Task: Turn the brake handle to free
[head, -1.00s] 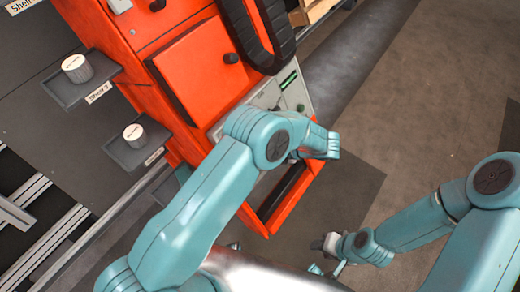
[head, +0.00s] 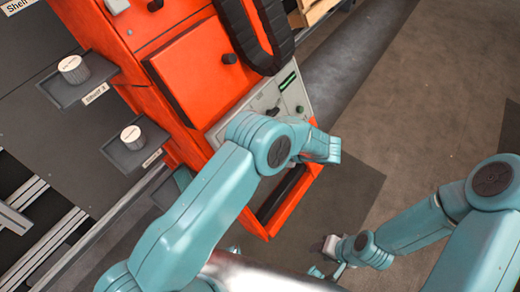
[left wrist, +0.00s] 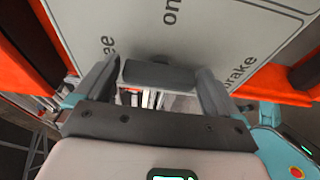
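The dark brake handle (left wrist: 158,74) shows in the left wrist view against a grey panel (left wrist: 195,28). The panel carries the words "on" at the top, "brake" at the right and a cut-off "ee" at the left. My left gripper (left wrist: 157,78) has its two fingers apart, one on each side of the handle, with narrow gaps visible. Which mark the handle points to cannot be told. In the head view my left arm covers the handle; the panel (head: 290,92) shows above it. My right gripper (head: 329,246) hangs low over the floor, too small to read.
The orange cabinet (head: 197,68) carries the panel and a black cable loop (head: 241,30). The floor at the right is clear.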

